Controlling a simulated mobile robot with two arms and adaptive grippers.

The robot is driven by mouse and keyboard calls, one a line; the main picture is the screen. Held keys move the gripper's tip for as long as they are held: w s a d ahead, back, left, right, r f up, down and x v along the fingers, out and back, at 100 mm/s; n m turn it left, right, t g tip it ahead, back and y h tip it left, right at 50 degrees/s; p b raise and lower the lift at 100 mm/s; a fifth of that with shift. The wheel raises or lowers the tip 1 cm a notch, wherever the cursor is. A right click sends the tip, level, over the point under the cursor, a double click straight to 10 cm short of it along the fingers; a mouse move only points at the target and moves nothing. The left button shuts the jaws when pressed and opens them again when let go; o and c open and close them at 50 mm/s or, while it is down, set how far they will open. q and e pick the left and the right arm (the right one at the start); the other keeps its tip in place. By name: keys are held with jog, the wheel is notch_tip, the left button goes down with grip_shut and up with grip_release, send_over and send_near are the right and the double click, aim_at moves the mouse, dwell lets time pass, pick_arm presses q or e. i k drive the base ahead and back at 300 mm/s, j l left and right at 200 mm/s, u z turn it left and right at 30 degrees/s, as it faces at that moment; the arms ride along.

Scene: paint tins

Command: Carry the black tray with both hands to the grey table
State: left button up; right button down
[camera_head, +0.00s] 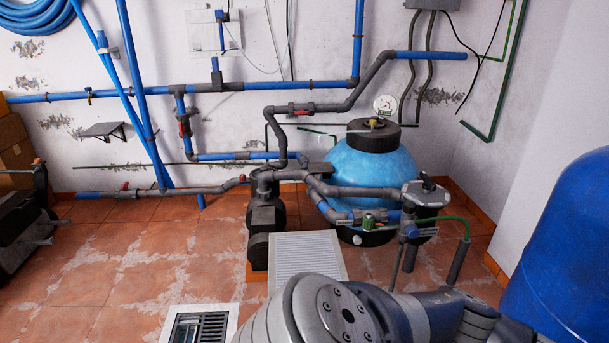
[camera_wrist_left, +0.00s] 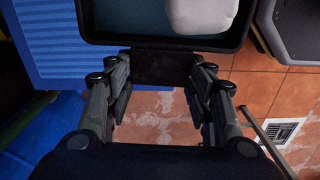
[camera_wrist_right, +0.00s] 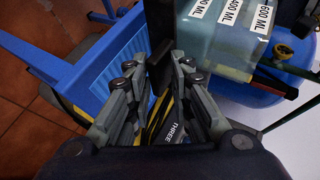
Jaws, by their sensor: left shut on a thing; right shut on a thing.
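In the left wrist view, the black tray (camera_wrist_left: 165,43) spans the top, with a teal area (camera_wrist_left: 130,15) and a rounded white thing (camera_wrist_left: 200,15) inside its rim. My left gripper (camera_wrist_left: 160,68) is shut on the tray's near edge, at a black grip piece. In the right wrist view, my right gripper (camera_wrist_right: 158,70) is shut on a dark upright part (camera_wrist_right: 160,25) that looks like the tray's other end. Most of the tray is hidden there. The head view shows neither gripper nor the tray. I cannot make out the grey table in any view.
A blue ribbed surface (camera_wrist_left: 45,45) lies beside the tray; a similar one (camera_wrist_right: 95,70) shows in the right wrist view. Teal containers with ML labels (camera_wrist_right: 215,40) are at right there. The head view shows a blue tank (camera_head: 365,165), pipes, a floor grate (camera_head: 198,328) and open tiles (camera_head: 120,265).

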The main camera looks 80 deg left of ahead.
aim_at(306, 260)
jog(key=k+u, duration=0.15)
jog(key=u, duration=0.2)
jog(key=k+u, duration=0.15)
jog(key=u, duration=0.15)
jog(key=j+u, duration=0.1)
jog(key=u, duration=2.15)
jog(key=i+l, duration=0.35)
jog(key=i+l+u, duration=0.15)
jog(key=i+l, duration=0.15)
jog(key=l, duration=0.2)
jog(key=i+l, duration=0.3)
jog(key=l, duration=0.15)
jog(key=j+u, duration=0.05)
